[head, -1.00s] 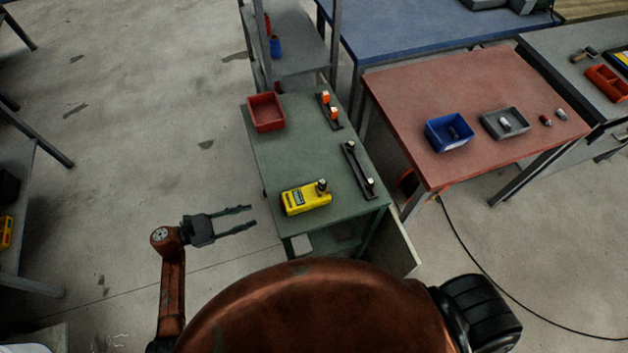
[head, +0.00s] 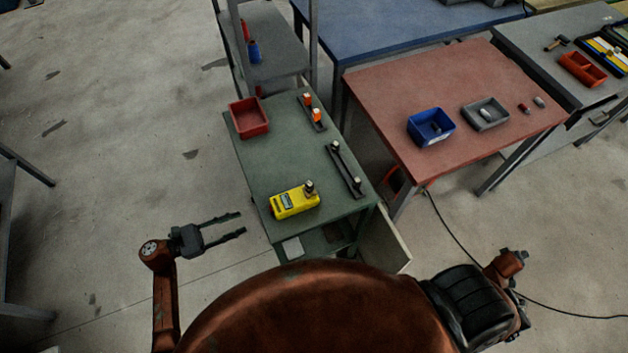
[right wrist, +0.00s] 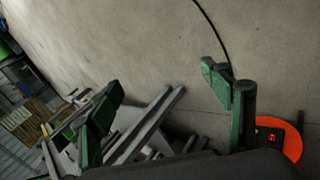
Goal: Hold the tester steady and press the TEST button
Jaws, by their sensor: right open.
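The yellow tester (head: 294,202) lies on the near end of the green table, with a small grey display and a dark knob-like part at its right end. I cannot make out a TEST button at this size. My left gripper (head: 243,222) is open and empty, left of the table and apart from the tester, its fingers pointing right. My right gripper (right wrist: 160,80) shows in the right wrist view, its green-padded fingers wide apart with nothing between them. Bare floor lies beyond it, and the tester is not in that view.
The green table (head: 268,160) also holds a red bin (head: 248,118) and two dark strips with fittings (head: 345,170). A red-topped table (head: 455,95) with a blue bin (head: 431,127) and grey tray (head: 485,114) stands to the right. A cable (head: 460,242) crosses the floor.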

